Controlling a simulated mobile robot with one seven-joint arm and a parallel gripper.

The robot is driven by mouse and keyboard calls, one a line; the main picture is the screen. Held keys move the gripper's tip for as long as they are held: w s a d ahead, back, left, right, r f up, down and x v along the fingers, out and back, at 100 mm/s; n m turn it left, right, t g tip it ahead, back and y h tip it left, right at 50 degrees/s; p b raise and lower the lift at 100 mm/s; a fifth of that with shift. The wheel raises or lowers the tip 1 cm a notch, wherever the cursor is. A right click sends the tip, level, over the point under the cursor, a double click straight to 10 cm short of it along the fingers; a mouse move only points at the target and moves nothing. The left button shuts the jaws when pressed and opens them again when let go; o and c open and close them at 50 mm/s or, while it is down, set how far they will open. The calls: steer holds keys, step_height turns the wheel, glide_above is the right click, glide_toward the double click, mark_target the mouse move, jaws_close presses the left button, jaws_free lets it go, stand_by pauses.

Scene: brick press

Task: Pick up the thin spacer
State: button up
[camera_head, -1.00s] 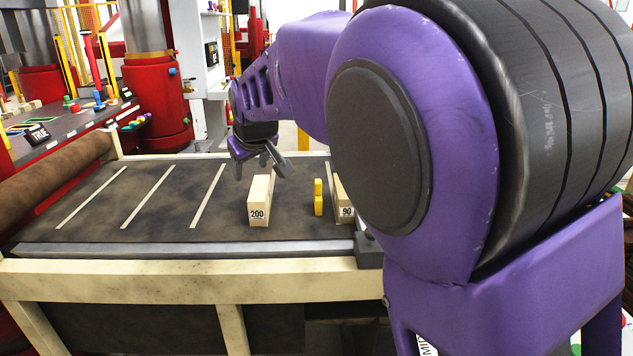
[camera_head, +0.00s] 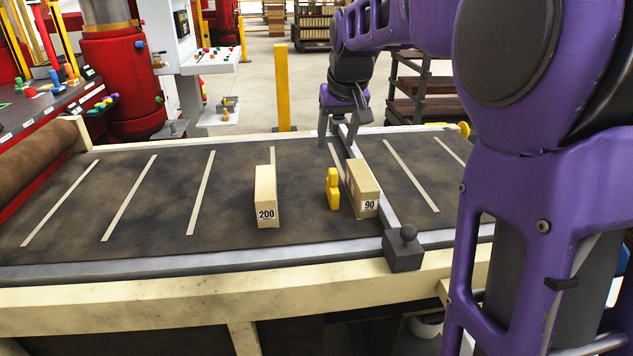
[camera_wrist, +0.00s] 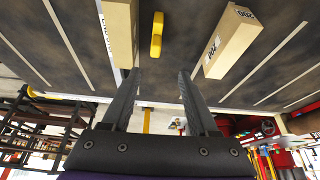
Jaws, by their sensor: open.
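Two pale beige blocks stand on the dark belt: one marked 200 (camera_head: 266,196) and one marked 90 (camera_head: 362,188). A narrow, notched yellow piece (camera_head: 332,190) stands between them, nearer the 90 block. None is labelled as the thin spacer, so I cannot tell which it is. My gripper (camera_head: 337,140) is open and empty, beyond the yellow piece and the 90 block. In the wrist view, the yellow piece (camera_wrist: 157,33) lies ahead between the open fingers (camera_wrist: 160,75). The 90 block (camera_wrist: 121,32) is ahead of the left finger, and the 200 block (camera_wrist: 231,42) is to the right.
A grey metal bar crosses the belt beside the 90 block, ending in a dark block with a knob (camera_head: 405,249) at the near edge. A cream frame (camera_head: 190,299) borders the belt. The belt's left part is clear except for pale stripes. A yellow post (camera_head: 282,88) stands behind.

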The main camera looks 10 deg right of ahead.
mark_target(337, 172)
steer(key=shift+m, duration=0.3)
steer(key=x, duration=0.4)
steer(key=d+b+x, duration=0.1)
steer(key=x, duration=0.7)
steer(key=shift+s+d+f, duration=0.2)
steer(key=shift+s+d, duration=0.05)
steer(key=shift+s, duration=0.15)
steer(key=x, duration=0.3)
steer(key=b+x, duration=0.1)
steer(key=x, duration=0.1)
steer(key=shift+s+a+f, duration=0.1)
steer(key=shift+a, duration=0.25)
steer(key=shift+f, duration=0.25)
jaws_close()
